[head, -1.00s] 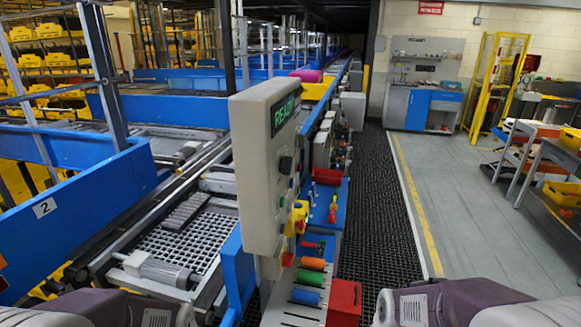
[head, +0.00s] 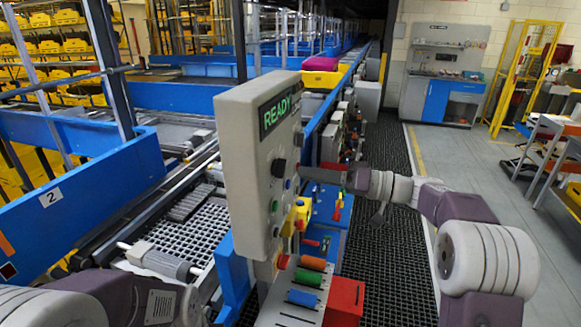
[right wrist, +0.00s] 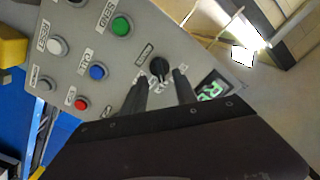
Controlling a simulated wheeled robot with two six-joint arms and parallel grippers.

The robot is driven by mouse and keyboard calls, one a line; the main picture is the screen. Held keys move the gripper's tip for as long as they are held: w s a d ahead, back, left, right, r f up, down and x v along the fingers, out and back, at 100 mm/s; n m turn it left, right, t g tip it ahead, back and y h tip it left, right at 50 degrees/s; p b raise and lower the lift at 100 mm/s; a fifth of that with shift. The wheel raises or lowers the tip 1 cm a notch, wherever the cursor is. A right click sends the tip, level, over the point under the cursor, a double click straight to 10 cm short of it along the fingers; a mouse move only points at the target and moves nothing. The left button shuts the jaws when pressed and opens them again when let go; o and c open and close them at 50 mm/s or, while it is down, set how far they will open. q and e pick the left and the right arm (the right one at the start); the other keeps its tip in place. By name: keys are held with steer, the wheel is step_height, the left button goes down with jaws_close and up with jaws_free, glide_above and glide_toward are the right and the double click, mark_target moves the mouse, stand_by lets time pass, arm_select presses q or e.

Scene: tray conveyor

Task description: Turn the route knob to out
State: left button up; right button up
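The route knob (head: 279,168) is a black rotary knob on the face of the grey control panel (head: 245,150), below the green READY display. It also shows in the right wrist view (right wrist: 160,67), with small labels around it too blurred to read; its setting cannot be told. My right gripper (head: 306,172) is just right of the panel, facing the knob. In the right wrist view the two dark fingers (right wrist: 160,82) are apart, with the knob seen between and just past their tips; contact cannot be told. My left gripper is not in view.
Green (right wrist: 121,26), blue (right wrist: 97,71), white (right wrist: 57,46) and red (right wrist: 82,103) buttons sit on the same panel near the knob. A yellow block (head: 301,212) is at the panel's right edge. Coloured rollers (head: 308,279) lie below. The conveyor (head: 205,235) runs behind to the left.

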mark_target(285, 169)
steer(key=p+x, duration=0.1)
steer(key=x, duration=0.3)
steer(key=shift+w+a+r+p, duration=0.1)
steer(key=shift+w+a+p, duration=0.05)
steer(key=shift+w+p, duration=0.15)
steer(key=shift+a, duration=0.4)
steer(key=c, duration=0.4)
jaws_close()
